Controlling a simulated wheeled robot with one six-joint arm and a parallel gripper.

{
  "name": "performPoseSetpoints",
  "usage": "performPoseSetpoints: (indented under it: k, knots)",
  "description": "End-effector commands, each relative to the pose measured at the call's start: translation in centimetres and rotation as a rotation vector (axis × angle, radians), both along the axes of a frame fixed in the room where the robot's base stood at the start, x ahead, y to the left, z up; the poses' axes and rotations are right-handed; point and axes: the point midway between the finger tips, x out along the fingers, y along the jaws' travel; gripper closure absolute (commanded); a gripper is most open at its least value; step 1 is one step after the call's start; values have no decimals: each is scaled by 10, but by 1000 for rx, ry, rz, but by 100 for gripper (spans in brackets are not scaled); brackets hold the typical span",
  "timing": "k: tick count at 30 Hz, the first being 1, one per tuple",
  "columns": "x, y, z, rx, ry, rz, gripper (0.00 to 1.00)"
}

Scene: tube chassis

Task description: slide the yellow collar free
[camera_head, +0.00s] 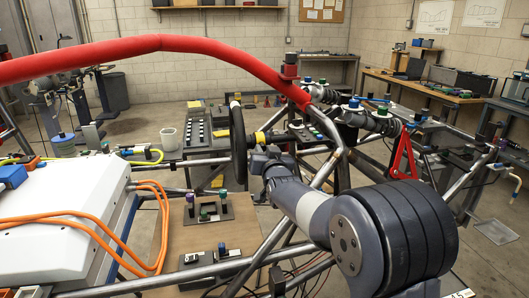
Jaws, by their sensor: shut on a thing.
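The yellow collar (260,137) is a small yellow ring on the steering shaft, just right of the black steering wheel (238,140). My arm reaches in from the lower right, and my gripper (266,146) is at the collar, shut on it. My own wrist covers the lower side of the collar and most of the fingers.
A thick red padded tube (160,44) arches over the scene. A white box (65,215) with orange cables fills the lower left. Grey chassis tubes (330,170) cross close to my arm. A red triangular bracket (404,158) stands at the right.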

Motion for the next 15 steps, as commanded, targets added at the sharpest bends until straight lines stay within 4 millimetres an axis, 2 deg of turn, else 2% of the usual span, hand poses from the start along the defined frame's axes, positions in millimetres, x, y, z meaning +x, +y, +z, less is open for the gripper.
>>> performPoseSetpoints:
  k: [15]
  knots:
    - [3,-9,0,0,1,-2,100]
